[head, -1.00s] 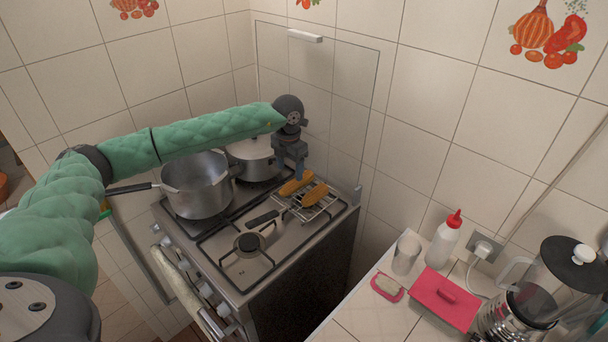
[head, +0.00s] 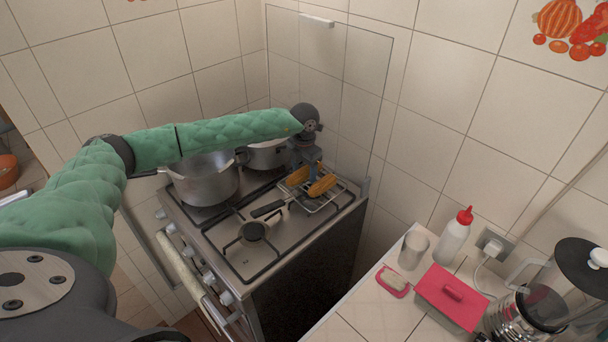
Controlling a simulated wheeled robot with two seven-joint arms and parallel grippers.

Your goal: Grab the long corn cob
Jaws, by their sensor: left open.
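Two yellow-orange corn cobs lie on the wire grill rack (head: 325,202) on the stove. One is the left cob (head: 297,177), the other the right cob (head: 322,186). They look close in size from here, so I cannot tell surely which is the long one. My left gripper (head: 313,174) points down at the cobs from the back, its fingers low between the two and close to the right cob. It is open; the cobs partly hide its fingertips, and I cannot tell whether it touches either. My right gripper is out of view.
A large pot (head: 203,182) and a smaller pot (head: 268,154) stand left of the rack. The rack's dark handle (head: 268,208) points toward the front burner (head: 253,231). A glass panel and tiled wall rise behind. A red-capped bottle (head: 453,240) stands on the right counter.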

